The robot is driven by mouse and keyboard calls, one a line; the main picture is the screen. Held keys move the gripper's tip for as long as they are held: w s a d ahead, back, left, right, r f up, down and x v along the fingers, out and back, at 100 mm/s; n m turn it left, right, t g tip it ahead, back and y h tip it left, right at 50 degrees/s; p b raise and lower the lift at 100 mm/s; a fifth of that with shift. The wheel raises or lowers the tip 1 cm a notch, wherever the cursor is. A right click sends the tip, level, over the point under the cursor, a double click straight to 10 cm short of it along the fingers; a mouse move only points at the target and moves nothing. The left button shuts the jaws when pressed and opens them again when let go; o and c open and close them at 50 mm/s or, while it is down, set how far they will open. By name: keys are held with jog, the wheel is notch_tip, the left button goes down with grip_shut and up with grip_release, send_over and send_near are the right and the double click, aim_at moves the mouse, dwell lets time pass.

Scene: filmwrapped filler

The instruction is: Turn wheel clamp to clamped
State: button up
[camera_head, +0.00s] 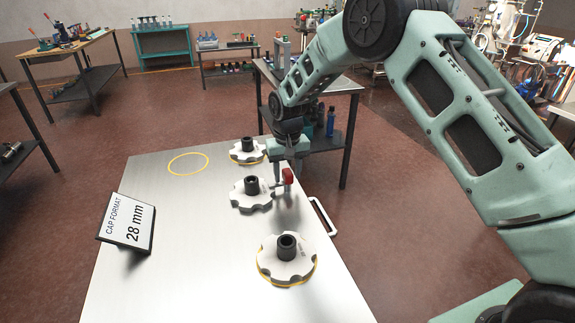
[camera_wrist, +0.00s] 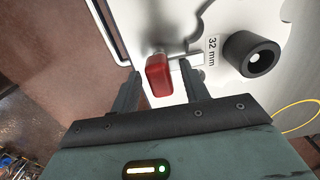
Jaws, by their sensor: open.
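The wheel clamp shows as a red handle (camera_head: 288,176) on a metal lever at the right edge of the middle star wheel (camera_head: 252,195). In the wrist view, the red handle (camera_wrist: 158,76) stands between the two fingers of my gripper (camera_wrist: 160,72). The fingers are open with a gap on each side of the handle. A pale lever runs from the handle toward the white wheel, which carries a "32 mm" label and a black hub (camera_wrist: 250,55). In the head view, my gripper (camera_head: 283,172) points down over the clamp, and its fingertips are partly hidden.
Two more star wheels stand on the steel table (camera_head: 180,270), one behind (camera_head: 248,151) and one in front (camera_head: 287,260). A "CAP FORMAT 28 mm" sign (camera_head: 127,222) stands at the left. A yellow ring (camera_head: 188,164) marks bare table. A white rail handle (camera_head: 323,217) lines the right edge.

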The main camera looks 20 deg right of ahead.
aim_at(288, 171)
notch_tip(288, 171, up, 17)
jog(key=b, duration=0.2)
jog(key=shift+r+b, duration=0.2)
jog(key=shift+b, duration=0.15)
jog(key=s+a+n, duration=0.1)
jog(key=s+a, duration=0.2)
jog(key=s, duration=0.4)
jog(key=s+a+n+y, duration=0.1)
jog(key=s+a+n, duration=0.1)
jog(key=s+a, duration=0.3)
jog(key=s+a+n, duration=0.1)
jog(key=s+a, duration=0.1)
jog(key=s, duration=0.6)
jog(key=s+d+f+n, duration=0.1)
jog(key=s+f+n, duration=0.1)
jog(key=s, duration=0.8)
jog(key=s+d+f+n, duration=0.2)
jog(key=s+f, duration=0.1)
jog(key=s, duration=0.8)
jog(key=shift+d+f, duration=0.15)
jog(key=shift+f, duration=0.05)
